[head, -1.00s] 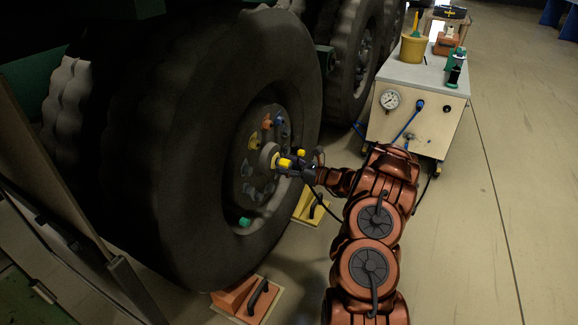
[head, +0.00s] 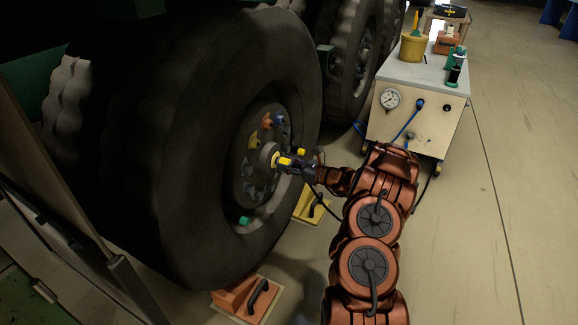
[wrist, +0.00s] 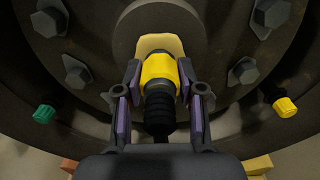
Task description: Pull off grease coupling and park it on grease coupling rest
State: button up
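The grease coupling (wrist: 159,70) is a yellow collar with a black ribbed lower part. In the wrist view it sits at the pale centre of the wheel hub, pointing towards me. It also shows at the hub in the head view (head: 285,161). My gripper (wrist: 160,72) has one finger on each side of the yellow collar, with the fingertips very close to it. I cannot tell whether they touch it. I cannot make out the grease coupling rest for certain.
A large tyre (head: 185,150) surrounds the hub. A green cap (wrist: 43,114) and a yellow cap (wrist: 285,107) sit low on the wheel. A cart (head: 425,78) with a gauge stands at the right. Orange (head: 236,297) and yellow (head: 308,207) handled blocks lie by the tyres. Floor at right is clear.

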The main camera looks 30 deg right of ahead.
aim_at(300, 168)
grip_shut()
jog(key=shift+s+d, duration=0.2)
jog(key=shift+s, duration=0.1)
dwell(0.7)
jog(key=shift+p+v, duration=0.55)
jog(key=shift+v, duration=0.55)
jog(key=shift+p+v, duration=1.15)
jog(key=shift+v, duration=1.45)
jog(key=shift+s+d, duration=0.3)
jog(key=shift+s, duration=0.15)
